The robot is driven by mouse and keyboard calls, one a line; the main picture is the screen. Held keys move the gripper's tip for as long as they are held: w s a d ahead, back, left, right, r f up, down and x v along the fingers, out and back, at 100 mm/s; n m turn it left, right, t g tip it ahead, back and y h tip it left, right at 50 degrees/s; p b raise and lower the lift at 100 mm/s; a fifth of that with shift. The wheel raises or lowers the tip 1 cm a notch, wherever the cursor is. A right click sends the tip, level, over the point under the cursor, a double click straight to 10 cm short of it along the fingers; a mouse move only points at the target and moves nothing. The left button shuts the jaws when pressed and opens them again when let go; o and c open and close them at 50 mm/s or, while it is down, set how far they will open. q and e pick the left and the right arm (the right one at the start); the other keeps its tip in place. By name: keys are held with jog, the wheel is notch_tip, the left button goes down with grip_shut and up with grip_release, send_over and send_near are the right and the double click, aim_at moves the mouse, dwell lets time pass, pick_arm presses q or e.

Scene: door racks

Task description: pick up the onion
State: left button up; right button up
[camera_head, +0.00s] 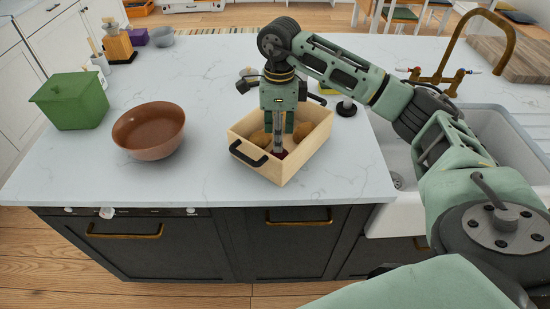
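My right gripper (279,148) points straight down into a pale wooden crate (302,160) with black handles, on the white counter. A small dark red thing (281,155), possibly the onion, shows at the fingertips near the crate's front wall. Brown rounded items (261,139) lie in the crate beside the gripper, partly hidden by it. I cannot tell whether the fingers are open or closed on anything. My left gripper is not in view.
A brown bowl (149,131) and a green lidded box (71,101) stand left of the crate. A white sink (500,135) with a brass tap (436,77) lies to the right. The counter between bowl and crate is clear.

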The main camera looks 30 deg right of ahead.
aim_at(280, 155)
jog(key=shift+w+f, duration=0.1)
jog(key=shift+f, duration=0.35)
jog(key=shift+f+p, duration=0.35)
jog(key=shift+s+f+p, duration=0.4)
jog(key=shift+f+p, duration=0.15)
jog(key=shift+f, duration=0.2)
notch_tip(280, 155, down, 4)
jog(key=shift+w+d+r+p, duration=0.1)
jog(key=shift+p, duration=0.75)
jog(key=shift+f, duration=0.45)
jog(key=shift+r, duration=0.1)
jog(key=c, duration=0.9)
